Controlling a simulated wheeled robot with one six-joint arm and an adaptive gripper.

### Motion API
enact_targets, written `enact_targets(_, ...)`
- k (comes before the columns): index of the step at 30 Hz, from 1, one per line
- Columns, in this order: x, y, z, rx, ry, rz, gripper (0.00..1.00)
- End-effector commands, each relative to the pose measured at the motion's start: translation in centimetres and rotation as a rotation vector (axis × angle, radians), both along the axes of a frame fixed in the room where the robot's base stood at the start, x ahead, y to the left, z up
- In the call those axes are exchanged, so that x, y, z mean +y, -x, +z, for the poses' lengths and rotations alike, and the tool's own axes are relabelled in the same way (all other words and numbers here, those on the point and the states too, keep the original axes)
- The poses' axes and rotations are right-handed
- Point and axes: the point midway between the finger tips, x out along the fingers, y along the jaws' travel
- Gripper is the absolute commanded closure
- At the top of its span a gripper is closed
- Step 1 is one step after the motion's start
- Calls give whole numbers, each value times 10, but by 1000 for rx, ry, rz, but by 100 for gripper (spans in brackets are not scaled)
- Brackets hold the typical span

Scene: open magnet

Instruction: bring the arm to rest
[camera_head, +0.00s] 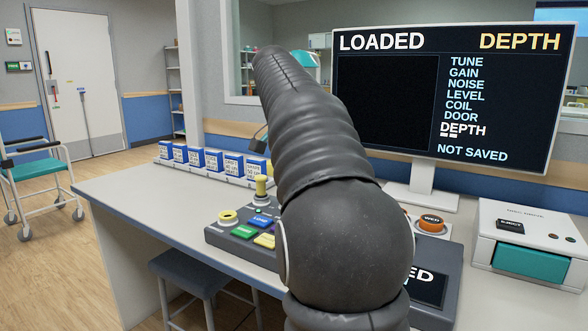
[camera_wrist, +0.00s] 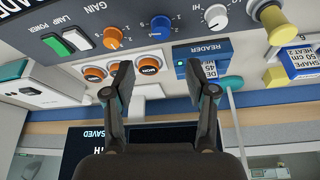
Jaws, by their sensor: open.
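My arm, dark grey and ribbed, rises through the middle of the head view and hides part of the desk (camera_head: 130,205) and console. My gripper (camera_wrist: 156,78) is in the wrist view, its two dark fingers apart with nothing held between them. The right finger is in front of a blue block with a white label (camera_wrist: 211,72), by the blue READER sign (camera_wrist: 203,49). I cannot tell whether that finger touches the block. In the head view I cannot make out the gripper clearly.
The monitor (camera_head: 450,95) reads LOADED, DEPTH and NOT SAVED. Several blue labelled blocks (camera_head: 213,161) stand in a row on the desk. The button console (camera_head: 232,236) and a white drive box (camera_head: 525,222) are beside my arm. A stool (camera_head: 195,272) stands in front; open floor is left.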

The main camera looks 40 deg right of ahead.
Motion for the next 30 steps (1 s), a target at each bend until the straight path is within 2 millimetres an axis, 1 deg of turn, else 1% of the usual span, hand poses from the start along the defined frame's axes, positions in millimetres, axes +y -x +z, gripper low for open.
enact_targets(8, 2, 1, 0, 0, 0, 8, 44)
enact_targets(11, 14, 4, -2, 1, -3, 57, 44)
enact_targets(14, 39, 14, -9, 1, -6, 168, 44)
enact_targets(17, 72, 29, -23, 0, -10, 322, 44)
enact_targets(18, 86, 36, -30, 0, -11, 386, 44)
enact_targets(20, 106, 47, -41, -2, -11, 481, 44)
enact_targets(21, 120, 55, -49, -5, -11, 544, 44)
enact_targets(23, 138, 68, -62, -10, -8, 636, 44)
enact_targets(24, 151, 77, -72, -14, -6, 697, 44)
enact_targets(26, 168, 92, -88, -19, -2, 786, 44)
enact_targets(30, 206, 128, -128, -38, 13, 987, 44)
